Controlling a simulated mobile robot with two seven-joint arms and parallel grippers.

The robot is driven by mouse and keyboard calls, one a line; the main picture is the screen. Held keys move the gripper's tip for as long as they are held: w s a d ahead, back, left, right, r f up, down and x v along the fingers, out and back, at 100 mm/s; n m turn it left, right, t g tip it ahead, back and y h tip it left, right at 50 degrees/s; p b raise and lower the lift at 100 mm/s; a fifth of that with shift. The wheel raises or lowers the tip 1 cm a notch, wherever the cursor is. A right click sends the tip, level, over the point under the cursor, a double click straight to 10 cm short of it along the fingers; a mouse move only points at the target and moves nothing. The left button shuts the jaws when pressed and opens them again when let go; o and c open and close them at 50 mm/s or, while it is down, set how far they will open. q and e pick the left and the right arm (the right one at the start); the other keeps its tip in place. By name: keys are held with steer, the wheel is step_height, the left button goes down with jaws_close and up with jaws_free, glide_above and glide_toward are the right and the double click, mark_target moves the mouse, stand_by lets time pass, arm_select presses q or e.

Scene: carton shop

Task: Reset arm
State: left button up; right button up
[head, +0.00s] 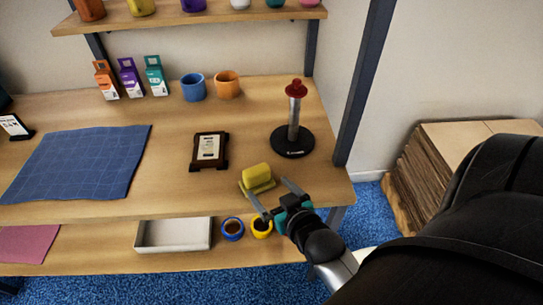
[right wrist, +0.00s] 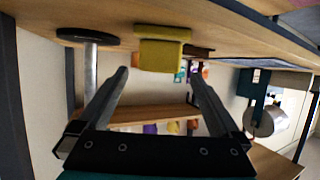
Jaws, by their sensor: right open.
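My right gripper (head: 267,198) is at the front right edge of the wooden table in the head view. Its two fingers are spread apart, with nothing held between them. A yellow block (head: 256,173) on a flat yellow base lies on the table just beyond the fingertips. In the right wrist view, the open gripper (right wrist: 158,85) points toward the yellow block (right wrist: 160,56), which appears beyond and between the fingers. I cannot tell from the frames whether a fingertip touches it. My left gripper is not in view.
A stand with a black base and red top (head: 293,138) is behind the block. A dark framed card (head: 209,151) and blue mat (head: 77,162) lie leftward. Below are a white tray (head: 174,235) and two cups (head: 232,229). Stacked cardboard (head: 424,175) stands right.

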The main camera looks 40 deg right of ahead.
steer(key=shift+a, duration=0.1)
stand_by(0.4)
steer(key=s+a+n+g+y, duration=0.1)
steer(key=s+a+n+g, duration=0.1)
steer(key=s+a+g, duration=0.4)
steer(key=s+a+n+g+y, duration=0.1)
steer(key=s+a+n+g, duration=0.2)
steer(key=s, duration=0.4)
step_height(320, 180, down, 26)
steer(key=s+m+g+b, duration=0.1)
steer(key=s+g+b, duration=0.1)
steer(key=s+b, duration=0.15)
steer(key=s+d+f+g+b, duration=0.1)
steer(key=s+d+f+b, duration=0.2)
steer(key=s+f, duration=1.1)
step_height(320, 180, down, 2)
steer(key=shift+f, duration=0.1)
